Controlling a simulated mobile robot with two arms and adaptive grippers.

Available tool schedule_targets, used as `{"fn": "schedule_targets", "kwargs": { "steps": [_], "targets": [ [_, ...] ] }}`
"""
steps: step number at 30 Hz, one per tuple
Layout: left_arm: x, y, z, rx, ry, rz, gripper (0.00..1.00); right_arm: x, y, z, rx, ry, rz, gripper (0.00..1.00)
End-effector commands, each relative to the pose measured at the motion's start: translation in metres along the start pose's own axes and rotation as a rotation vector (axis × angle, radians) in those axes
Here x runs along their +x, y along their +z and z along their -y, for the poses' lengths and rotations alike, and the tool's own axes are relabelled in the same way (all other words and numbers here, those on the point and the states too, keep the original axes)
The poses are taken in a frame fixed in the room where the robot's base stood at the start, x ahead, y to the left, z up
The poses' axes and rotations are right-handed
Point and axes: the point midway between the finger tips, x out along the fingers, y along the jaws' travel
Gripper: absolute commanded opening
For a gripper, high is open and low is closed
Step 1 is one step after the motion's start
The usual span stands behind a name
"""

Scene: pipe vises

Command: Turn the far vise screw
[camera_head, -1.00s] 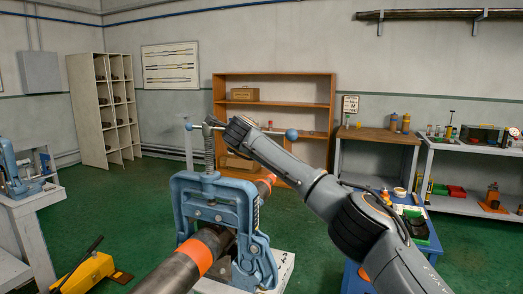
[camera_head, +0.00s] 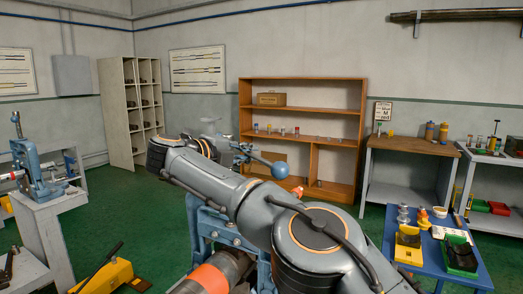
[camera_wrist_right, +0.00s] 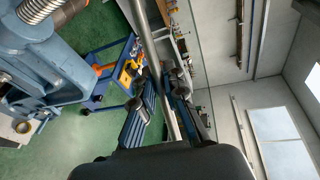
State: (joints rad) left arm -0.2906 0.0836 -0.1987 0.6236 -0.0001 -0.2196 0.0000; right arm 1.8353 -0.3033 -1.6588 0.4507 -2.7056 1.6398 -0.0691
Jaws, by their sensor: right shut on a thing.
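A blue pipe vise (camera_head: 206,228) stands low in the middle of the head view, largely hidden by my right arm. Its handle bar ends in a blue ball (camera_head: 280,171). A dark pipe with an orange band (camera_head: 208,279) sits in the vise. My right gripper (camera_head: 241,153) is at the handle, partly behind my own wrist. In the right wrist view the gripper (camera_wrist_right: 164,88) has its blue-padded fingers either side of the grey handle bar (camera_wrist_right: 153,42), shut on it. The threaded vise screw (camera_wrist_right: 38,10) also shows there. My left gripper is not in view.
Another blue vise (camera_head: 36,172) stands on a bench at the left, with a yellow tool (camera_head: 105,277) on the floor near it. A blue cart (camera_head: 432,258) with small items is at the right. Shelves line the far wall. Green floor is open between.

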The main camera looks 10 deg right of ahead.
Motion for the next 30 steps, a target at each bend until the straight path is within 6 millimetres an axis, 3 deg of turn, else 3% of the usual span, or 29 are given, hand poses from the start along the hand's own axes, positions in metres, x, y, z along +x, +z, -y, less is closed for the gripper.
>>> {"fn": "schedule_targets", "kwargs": {
  "steps": [1, 14, 15, 18, 26, 30],
  "targets": [
    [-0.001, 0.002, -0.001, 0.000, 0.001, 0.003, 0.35, -0.003, 0.000, 0.007, 0.008, -0.015, -0.003, 0.00],
    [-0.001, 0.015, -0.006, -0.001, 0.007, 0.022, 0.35, -0.006, 0.000, 0.006, 0.009, -0.014, -0.004, 0.00],
    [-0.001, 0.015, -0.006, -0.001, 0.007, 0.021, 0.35, -0.006, 0.000, 0.006, 0.009, -0.014, -0.003, 0.19],
    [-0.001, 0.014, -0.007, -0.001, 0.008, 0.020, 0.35, -0.006, 0.000, 0.005, 0.007, -0.011, -0.004, 0.35],
    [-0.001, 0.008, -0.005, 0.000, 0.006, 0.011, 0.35, -0.007, 0.001, 0.002, 0.004, -0.006, -0.004, 0.35],
    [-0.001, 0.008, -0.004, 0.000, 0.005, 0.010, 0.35, -0.018, 0.002, 0.002, 0.004, -0.006, 0.000, 0.35]
  ]
}}
